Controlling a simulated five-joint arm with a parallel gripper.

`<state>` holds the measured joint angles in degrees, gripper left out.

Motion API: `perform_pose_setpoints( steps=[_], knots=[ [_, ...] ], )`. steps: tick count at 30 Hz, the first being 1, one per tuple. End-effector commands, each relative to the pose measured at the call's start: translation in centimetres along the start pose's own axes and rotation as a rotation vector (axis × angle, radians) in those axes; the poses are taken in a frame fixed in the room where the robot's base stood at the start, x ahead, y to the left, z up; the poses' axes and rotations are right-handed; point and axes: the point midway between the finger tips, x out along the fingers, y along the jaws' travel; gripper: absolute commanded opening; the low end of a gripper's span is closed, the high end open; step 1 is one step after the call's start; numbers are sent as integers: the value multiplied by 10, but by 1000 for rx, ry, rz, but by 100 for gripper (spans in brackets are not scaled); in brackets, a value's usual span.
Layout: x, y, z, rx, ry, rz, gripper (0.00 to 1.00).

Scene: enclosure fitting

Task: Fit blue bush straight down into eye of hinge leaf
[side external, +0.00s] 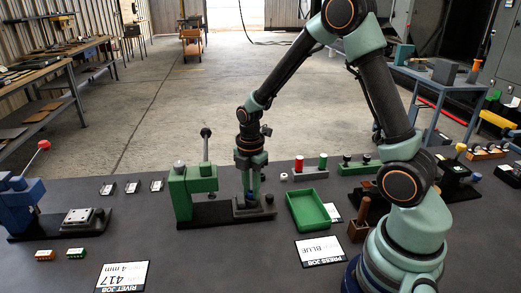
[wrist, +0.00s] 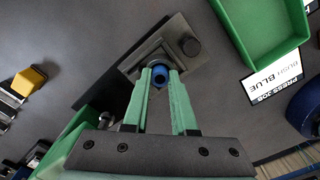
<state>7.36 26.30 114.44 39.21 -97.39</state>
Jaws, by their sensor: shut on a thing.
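The blue bush (wrist: 159,76) is a short ring with an open bore. My gripper (wrist: 160,72) is shut on it, one pale green finger on each side. In the side view my gripper (side external: 251,187) points straight down over the grey fixture block (side external: 262,211) beside the green press, and only a little blue shows between the fingers. In the wrist view the bush lies over the grey fixture (wrist: 143,64). The hinge leaf and its eye are mostly hidden behind the bush and fingers. I cannot tell whether the bush touches or enters the eye.
The green press (side external: 193,190) with its upright lever stands close to the left of my gripper. A dark round knob (wrist: 191,46) sits on the fixture's base. An empty green tray (side external: 309,211) lies to the right. A white PRESS JOB card (side external: 320,251) lies in front.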

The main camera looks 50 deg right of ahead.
Motion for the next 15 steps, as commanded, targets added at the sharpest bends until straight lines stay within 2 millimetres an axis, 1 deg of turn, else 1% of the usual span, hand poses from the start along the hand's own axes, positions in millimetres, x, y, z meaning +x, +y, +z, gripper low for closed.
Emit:
perform_pose_setpoints(
  steps=[9, 15],
  knots=[
    [-8, 0, 0, 0, 0, 0, 0],
    [-9, 0, 0, 0, 0, 0, 0]
  ],
)
